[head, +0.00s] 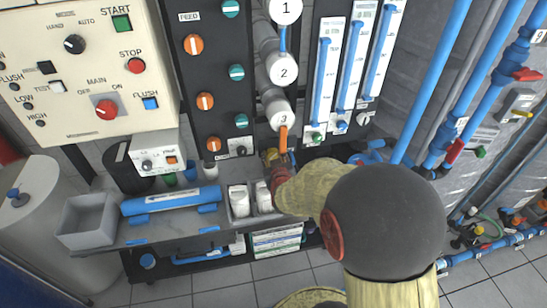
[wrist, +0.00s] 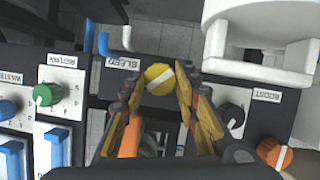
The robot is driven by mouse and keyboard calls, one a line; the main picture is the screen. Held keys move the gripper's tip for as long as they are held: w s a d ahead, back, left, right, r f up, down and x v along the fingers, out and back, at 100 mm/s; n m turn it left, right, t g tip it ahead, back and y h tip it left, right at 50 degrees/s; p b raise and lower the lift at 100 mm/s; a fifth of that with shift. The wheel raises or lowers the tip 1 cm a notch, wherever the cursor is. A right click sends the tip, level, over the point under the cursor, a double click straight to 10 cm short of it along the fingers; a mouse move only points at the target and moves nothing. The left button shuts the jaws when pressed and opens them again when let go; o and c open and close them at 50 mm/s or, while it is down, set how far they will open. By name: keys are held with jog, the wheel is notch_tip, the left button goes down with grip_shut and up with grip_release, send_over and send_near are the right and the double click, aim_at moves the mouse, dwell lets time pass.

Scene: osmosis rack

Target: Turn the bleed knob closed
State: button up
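The bleed knob (wrist: 159,79) is a round yellow knob with a pale diagonal stripe, beside the BLEED label, which appears upside down in the wrist view. My gripper (wrist: 161,70) points at it, with one yellow-and-dark finger on each side. The fingers stand very close to the knob's sides; whether they touch it or press on it I cannot tell. In the head view my gripper (head: 271,160) is at the lower right of the black panel, and my arm and hand hide the knob there.
In the wrist view a green RETURN knob (wrist: 46,95) is left, a black knob (wrist: 232,115) right, and an orange BOOST knob (wrist: 275,154) lower right. A white housing (wrist: 262,35) fills the upper right. In the head view a counter (head: 190,232) with a grey bin (head: 87,221) lies below.

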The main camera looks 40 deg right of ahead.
jog(key=c, duration=0.6)
jog(key=shift+o, duration=0.2)
jog(key=shift+s+d+f+m+y+b, duration=0.15)
jog(key=shift+m+y+b, duration=0.45)
jog(key=shift+m+b, duration=0.3)
jog(key=shift+d+r+m+t+y+p, duration=0.1)
jog(key=shift+r+m+t+y+p, duration=0.1)
jog(key=shift+m+t+y+p, duration=0.7)
jog(key=shift+f+m+y+p, duration=0.1)
jog(key=shift+m+y+p, duration=0.2)
jog(key=shift+m+p, duration=0.95)
jog(key=o, duration=1.1)
jog(key=shift+o, duration=0.2)
